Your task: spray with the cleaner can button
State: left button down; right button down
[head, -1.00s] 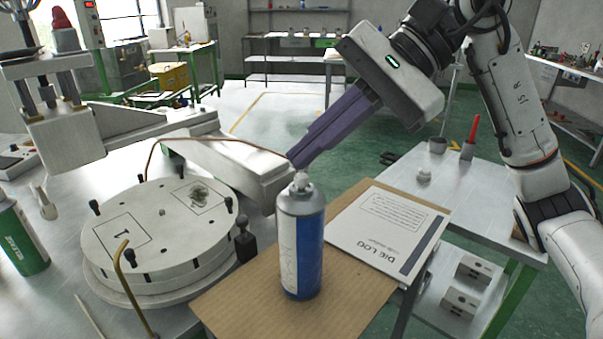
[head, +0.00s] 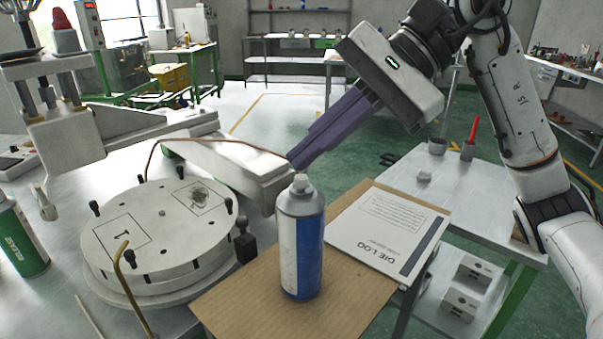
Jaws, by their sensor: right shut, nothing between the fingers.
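The cleaner can (head: 301,240), blue and white with a grey top, stands upright on a brown cardboard sheet (head: 235,303). Its pale spray button (head: 301,181) is on top. My right gripper (head: 297,163), with long purple fingers, comes down from the upper right. The fingers are shut and empty, with their tips just above the button in the picture. I cannot tell whether they touch it. My left gripper does not show.
A round numbered die plate (head: 160,222) lies left of the can, with a white machine arm (head: 225,165) behind it. A die log (head: 387,232) lies right of the can. A green can (head: 20,240) stands at the far left. A side table (head: 480,190) is at right.

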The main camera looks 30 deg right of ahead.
dwell(0.6)
jog(key=shift+f+b, duration=0.45)
dwell(0.4)
jog(key=shift+r+p, duration=0.4)
jog(key=shift+r, duration=0.05)
notch_tip(320, 180, up, 6)
jog(key=p, duration=0.5)
dwell(0.7)
